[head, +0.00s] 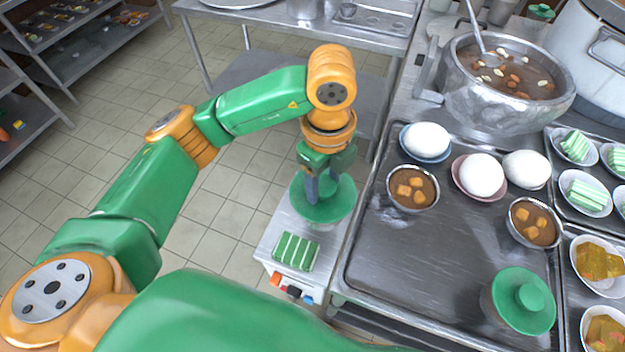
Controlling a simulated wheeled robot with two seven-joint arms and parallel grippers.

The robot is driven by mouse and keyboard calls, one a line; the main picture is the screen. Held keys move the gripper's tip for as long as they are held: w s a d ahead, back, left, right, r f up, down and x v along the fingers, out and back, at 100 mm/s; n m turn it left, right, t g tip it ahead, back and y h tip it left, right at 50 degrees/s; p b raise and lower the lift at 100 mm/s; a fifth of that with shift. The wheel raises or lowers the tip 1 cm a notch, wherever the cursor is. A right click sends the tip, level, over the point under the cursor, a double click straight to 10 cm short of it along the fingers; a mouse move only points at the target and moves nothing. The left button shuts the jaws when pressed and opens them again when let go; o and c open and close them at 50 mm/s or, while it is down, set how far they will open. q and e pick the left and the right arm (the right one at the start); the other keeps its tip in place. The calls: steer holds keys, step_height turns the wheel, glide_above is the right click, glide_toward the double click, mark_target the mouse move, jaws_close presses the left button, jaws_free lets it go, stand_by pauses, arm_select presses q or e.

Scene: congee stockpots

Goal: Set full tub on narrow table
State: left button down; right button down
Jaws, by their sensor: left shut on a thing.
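A tub with a round green lid (341,203) is at the narrow metal table (268,243), over its top, left of the large counter. My left gripper (321,190) points down onto the lid from above and is shut on the tub at the middle of the lid. The gripper and wrist hide part of the lid, and the lid hides most of the tub's body, so I cannot tell whether its base touches the table. Another tub with a green lid and knob (525,302) stands on the counter tray at lower right. My right gripper is not in view.
A green striped block (295,251) lies on the narrow table just in front of the tub. The dark tray (452,262) holds metal bowls of brown stew (412,188) and white buns (426,140). A large stew pot (505,85) stands behind. Tiled floor lies left.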

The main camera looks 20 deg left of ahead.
arm_select(q)
steer(key=w+a+f, duration=0.1)
steer(key=f, duration=0.1)
steer(key=w+a+f, duration=0.1)
steer(key=w+f, duration=0.2)
steer(key=f, duration=0.1)
steer(key=shift+w+a+p, duration=0.3)
steer(key=shift+w+a, duration=0.05)
steer(key=shift+a, duration=0.05)
step_height(320, 180, down, 3)
steer(key=shift+w+f+p, duration=0.1)
steer(key=shift+f+p, duration=0.05)
steer(key=shift+p, duration=0.55)
steer(key=shift+f, duration=0.1)
steer(key=shift+c, duration=1.1)
jaws_free()
